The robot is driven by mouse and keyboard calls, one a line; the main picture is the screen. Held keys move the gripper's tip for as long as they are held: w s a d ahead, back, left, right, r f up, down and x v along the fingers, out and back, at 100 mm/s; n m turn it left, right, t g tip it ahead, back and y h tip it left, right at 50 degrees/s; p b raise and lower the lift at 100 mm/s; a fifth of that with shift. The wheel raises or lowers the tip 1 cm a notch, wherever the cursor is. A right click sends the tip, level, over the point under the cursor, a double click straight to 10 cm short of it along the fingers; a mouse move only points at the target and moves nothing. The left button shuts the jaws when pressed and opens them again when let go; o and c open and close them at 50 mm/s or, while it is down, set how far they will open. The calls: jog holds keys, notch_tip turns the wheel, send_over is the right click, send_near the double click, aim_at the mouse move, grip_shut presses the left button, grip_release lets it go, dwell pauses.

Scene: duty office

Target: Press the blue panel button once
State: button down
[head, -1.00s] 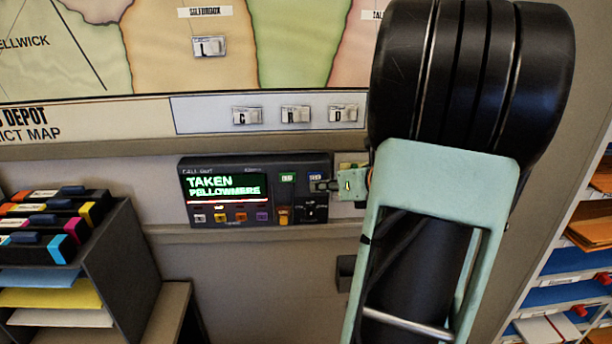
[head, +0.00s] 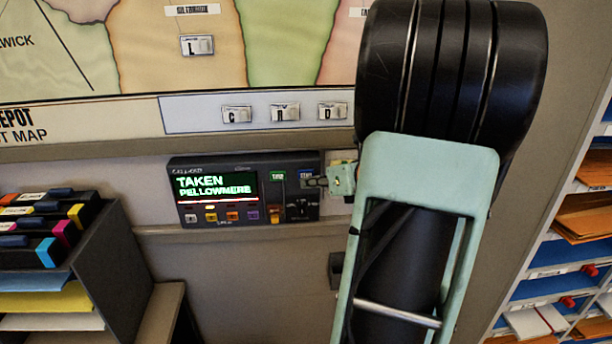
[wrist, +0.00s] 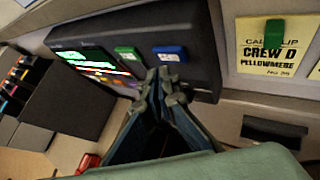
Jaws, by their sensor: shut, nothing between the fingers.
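The dark call-out panel (head: 240,215) is on the wall ledge, its screen lit with "TAKEN" and "PELLOWMERE". The blue panel button (wrist: 170,53) is at the panel's upper right in the wrist view, beside a green button (wrist: 126,53). In the head view the blue button (head: 307,171) is small and partly hidden by my gripper. My gripper (head: 308,181) is shut and empty, reaching in from the right. In the wrist view the fingertips (wrist: 166,80) are just below the blue button; I cannot tell whether they touch the panel.
A yellow call slip (wrist: 272,50) reading "CREW D PELLOWMERE" hangs right of the panel. A district map (head: 180,70) is above. A dark paper rack (head: 110,255) stands at left, and shelves with folders (head: 560,265) at right. My arm covers the wall right of the panel.

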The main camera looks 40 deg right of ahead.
jog(key=shift+w, duration=0.15)
dwell(0.5)
jog(key=shift+w+d, duration=0.25)
jog(key=shift+w+d, duration=0.15)
jog(key=shift+w, duration=0.15)
dwell(0.7)
jog(key=shift+s, duration=0.1)
jog(key=shift+s+a, duration=0.45)
jog(key=shift+s, duration=0.15)
jog(key=s, duration=0.1)
jog(key=s+a, duration=0.1)
jog(key=s, duration=0.1)
jog(key=s+a, duration=0.1)
jog(key=shift+s+a, duration=0.15)
jog(key=shift+a, duration=0.1)
dwell(0.3)
dwell(0.8)
